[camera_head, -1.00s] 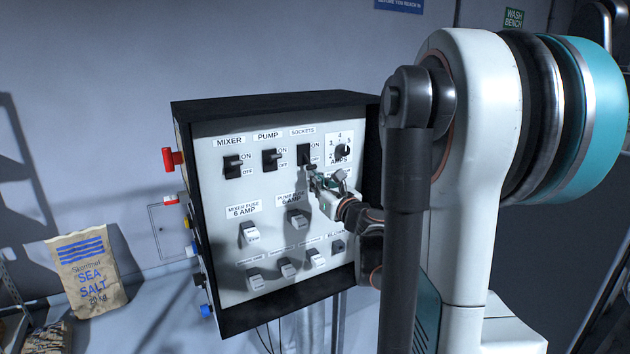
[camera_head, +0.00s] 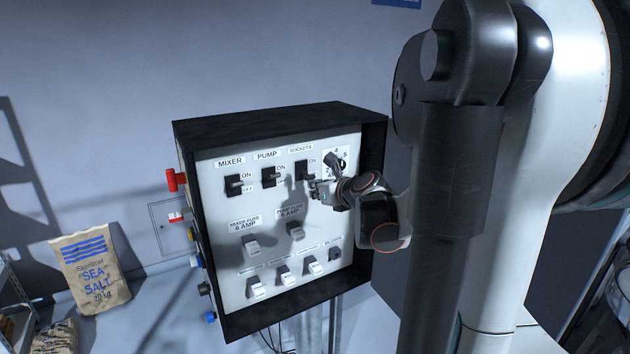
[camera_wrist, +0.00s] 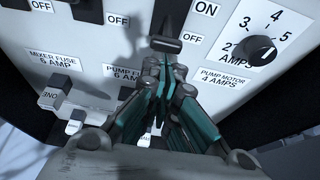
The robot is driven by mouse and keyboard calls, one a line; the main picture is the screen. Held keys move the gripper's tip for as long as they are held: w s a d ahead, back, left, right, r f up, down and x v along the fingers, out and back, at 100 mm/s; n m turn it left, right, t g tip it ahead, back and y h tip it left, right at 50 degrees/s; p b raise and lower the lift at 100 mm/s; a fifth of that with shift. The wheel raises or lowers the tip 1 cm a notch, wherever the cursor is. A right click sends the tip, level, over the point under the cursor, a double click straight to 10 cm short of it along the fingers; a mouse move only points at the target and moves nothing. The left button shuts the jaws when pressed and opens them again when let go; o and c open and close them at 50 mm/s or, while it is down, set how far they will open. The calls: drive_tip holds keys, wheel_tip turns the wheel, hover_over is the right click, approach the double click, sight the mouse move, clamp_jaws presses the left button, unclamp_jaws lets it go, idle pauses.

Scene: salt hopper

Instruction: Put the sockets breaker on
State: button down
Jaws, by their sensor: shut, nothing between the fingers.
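The sockets breaker (camera_head: 302,169) is a black switch under the SOCKETS label, at the upper right of the panel's row of three. In the wrist view its lever (camera_wrist: 165,43) sits low, level with the OFF label and below ON. My gripper (camera_head: 313,187) is just below and right of the breaker in the head view. In the wrist view my gripper (camera_wrist: 165,70) has its fingers together and empty, with the tips right below the lever. I cannot tell whether they touch it.
The mixer breaker (camera_head: 234,185) and pump breaker (camera_head: 269,176) stand to the left. A dial (camera_head: 341,167) is close on the right; it also shows in the wrist view (camera_wrist: 261,50). Fuse holders (camera_head: 251,244) lie below. A red handle (camera_head: 175,181) juts from the box's left side.

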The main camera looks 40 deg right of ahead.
sight(312, 178)
wheel_tip(312, 178, up, 3)
drive_tip(key=g+p, duration=0.1)
drive_tip(key=g+y+p, duration=0.1)
drive_tip(key=p, duration=0.1)
drive_tip(key=shift+s+f+g, duration=0.15)
drive_tip(key=shift+f+g, duration=0.05)
drive_tip(key=shift+g, duration=0.2)
drive_tip(key=shift+r, duration=0.15)
drive_tip(key=shift+r+p, duration=0.6)
drive_tip(key=shift+p, duration=0.05)
drive_tip(key=shift+r, duration=0.1)
